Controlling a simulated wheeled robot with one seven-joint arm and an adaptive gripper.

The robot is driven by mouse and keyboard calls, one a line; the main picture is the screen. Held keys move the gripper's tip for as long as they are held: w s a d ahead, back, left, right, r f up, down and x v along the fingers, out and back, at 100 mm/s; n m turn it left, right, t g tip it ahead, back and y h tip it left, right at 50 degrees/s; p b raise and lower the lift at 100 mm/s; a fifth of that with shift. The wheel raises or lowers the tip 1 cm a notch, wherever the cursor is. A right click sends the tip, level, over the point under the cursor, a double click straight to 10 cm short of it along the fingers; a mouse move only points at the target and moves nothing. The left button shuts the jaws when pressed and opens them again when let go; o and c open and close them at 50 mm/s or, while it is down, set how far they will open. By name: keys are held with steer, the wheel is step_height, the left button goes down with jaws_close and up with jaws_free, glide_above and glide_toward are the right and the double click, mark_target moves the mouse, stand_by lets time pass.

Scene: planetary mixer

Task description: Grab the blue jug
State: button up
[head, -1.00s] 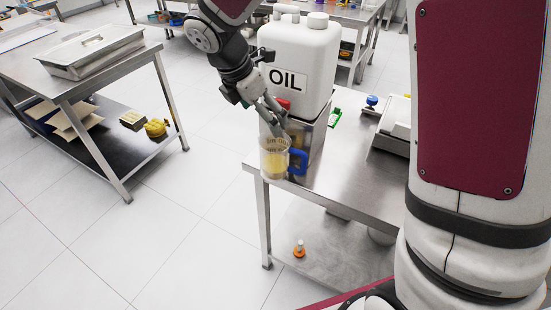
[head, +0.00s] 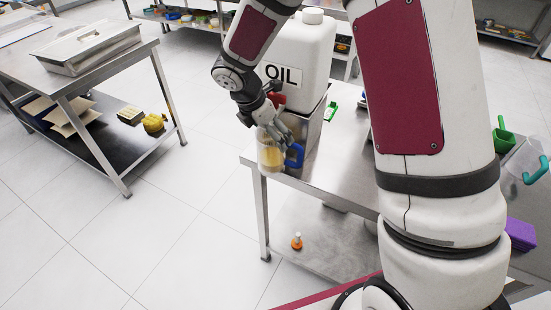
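The jug (head: 268,158) is clear with a blue handle (head: 294,156) and yellow liquid inside. It stands upright at the near left corner of the steel table (head: 345,172), in front of the oil container. My gripper (head: 285,137) is at the jug's upper right side, by its rim and just above the handle. The fingers overlap the jug in this view. I cannot tell whether they touch it or how far apart they are.
A big white OIL container (head: 295,55) with a red tap (head: 277,98) stands on a metal stand (head: 308,140) right behind the jug. A clear jug with a teal handle (head: 536,172) is at the far right. An orange-based item (head: 296,242) sits on the lower shelf.

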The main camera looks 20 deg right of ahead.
steer(key=c, duration=2)
steer(key=shift+r, duration=0.1)
